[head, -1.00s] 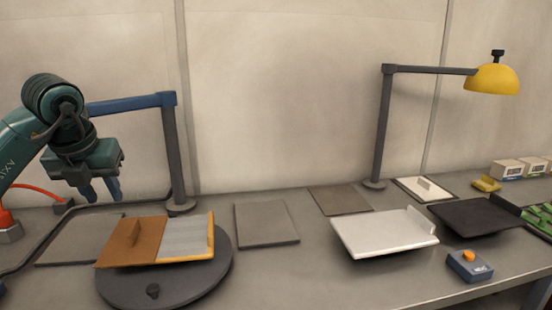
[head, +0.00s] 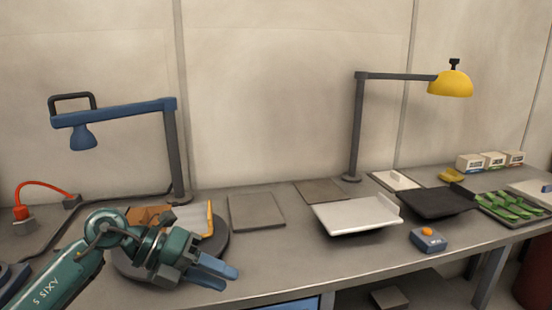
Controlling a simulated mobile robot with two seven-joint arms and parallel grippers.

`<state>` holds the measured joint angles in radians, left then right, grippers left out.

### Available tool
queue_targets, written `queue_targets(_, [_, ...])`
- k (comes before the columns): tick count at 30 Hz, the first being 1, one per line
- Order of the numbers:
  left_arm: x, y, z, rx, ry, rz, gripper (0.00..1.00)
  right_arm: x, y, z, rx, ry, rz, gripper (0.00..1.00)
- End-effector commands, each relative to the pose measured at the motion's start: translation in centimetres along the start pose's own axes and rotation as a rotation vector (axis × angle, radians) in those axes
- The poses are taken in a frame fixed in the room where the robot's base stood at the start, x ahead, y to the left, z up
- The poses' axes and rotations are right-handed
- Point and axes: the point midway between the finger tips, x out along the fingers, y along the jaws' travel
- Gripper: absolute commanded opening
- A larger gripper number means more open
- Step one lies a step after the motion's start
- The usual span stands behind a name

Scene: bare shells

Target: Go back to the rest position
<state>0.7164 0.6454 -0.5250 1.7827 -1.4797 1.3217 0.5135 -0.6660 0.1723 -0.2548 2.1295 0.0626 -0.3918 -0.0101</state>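My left gripper (head: 227,279), with blue fingers on a green arm, is in the lower left of the head view. It is in front of the dark round turntable (head: 215,252) and hides part of it. Its two fingers look parted, with nothing between them. The orange-brown and grey piece with a yellow edge (head: 209,219) lies on the turntable, partly hidden behind my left arm. My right gripper is not in view.
A blue lamp (head: 110,117) stands at the left and a yellow lamp (head: 451,84) at the right. A white tray (head: 350,215), a black tray (head: 435,202) and a blue box with an orange button (head: 428,240) are on the right. Flat grey mats (head: 257,212) lie mid-table.

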Motion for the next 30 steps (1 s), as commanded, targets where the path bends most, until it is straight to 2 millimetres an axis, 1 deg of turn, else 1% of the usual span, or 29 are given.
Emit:
queue_targets(1, [1.8,-1.7,-1.3,-0.053,-0.002,-0.165,0.34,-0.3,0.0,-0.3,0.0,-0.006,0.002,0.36])
queue_targets(2, [2.6,-2.7,-1.8,-0.089,-0.017,-0.263,0.34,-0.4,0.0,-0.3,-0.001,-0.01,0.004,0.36])
queue_targets(3, [3.2,-3.9,-2.4,-0.146,-0.043,-0.388,0.34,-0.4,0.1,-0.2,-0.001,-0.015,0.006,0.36])
queue_targets(5, [3.6,-5.2,-2.7,-0.251,-0.1,-0.562,0.34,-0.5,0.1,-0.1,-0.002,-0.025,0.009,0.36])
queue_targets(6, [3.6,-5.7,-2.8,-0.335,-0.146,-0.668,0.34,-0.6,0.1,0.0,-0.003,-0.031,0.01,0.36])
queue_targets(7, [3.5,-5.8,-2.8,-0.403,-0.187,-0.74,0.34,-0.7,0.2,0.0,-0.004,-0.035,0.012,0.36])
queue_targets(8, [3.3,-5.7,-2.7,-0.478,-0.228,-0.808,0.34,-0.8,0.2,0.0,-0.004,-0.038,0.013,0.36])
queue_targets(9, [3.0,-5.2,-2.6,-0.585,-0.29,-0.889,0.34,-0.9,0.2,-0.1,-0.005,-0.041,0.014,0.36])
queue_targets(11, [2.6,-3.6,-2.5,-0.76,-0.39,-0.986,0.34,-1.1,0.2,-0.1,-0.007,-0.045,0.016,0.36])
queue_targets(14, [2.4,0.7,-3.4,-1.086,-0.569,-1.082,0.34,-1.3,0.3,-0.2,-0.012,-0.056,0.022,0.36])
queue_targets(15, [2.5,2.9,-4.2,-1.227,-0.643,-1.095,0.34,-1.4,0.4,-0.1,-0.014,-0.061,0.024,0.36])
queue_targets(17, [3.1,6.4,-6.3,-1.447,-0.747,-1.088,0.34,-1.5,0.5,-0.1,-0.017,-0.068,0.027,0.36])
queue_targets(18, [3.6,8.7,-8.1,-1.594,-0.811,-1.066,0.34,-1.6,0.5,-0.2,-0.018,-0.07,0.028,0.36])
queue_targets(20, [4.5,11.5,-11.1,-1.791,-0.887,-1.015,0.34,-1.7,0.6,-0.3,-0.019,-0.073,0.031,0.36])
queue_targets(21, [5.1,13.0,-13.1,-1.905,-0.925,-0.976,0.34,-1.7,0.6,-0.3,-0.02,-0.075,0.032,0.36])
queue_targets(24, [6.5,15.5,-17.6,-2.13,-0.985,-0.875,0.34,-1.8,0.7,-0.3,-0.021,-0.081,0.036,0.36])
queue_targets(25, [6.8,15.9,-18.8,-2.18,-0.996,-0.848,0.34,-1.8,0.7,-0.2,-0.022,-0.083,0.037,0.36])
queue_targets(27, [7.4,16.6,-20.8,-2.271,-1.01,-0.798,0.34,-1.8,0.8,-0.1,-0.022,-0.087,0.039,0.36])
queue_targets(30, [7.8,17.1,-22.5,-2.339,-1.019,-0.754,0.34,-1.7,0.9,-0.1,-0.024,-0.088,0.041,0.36])
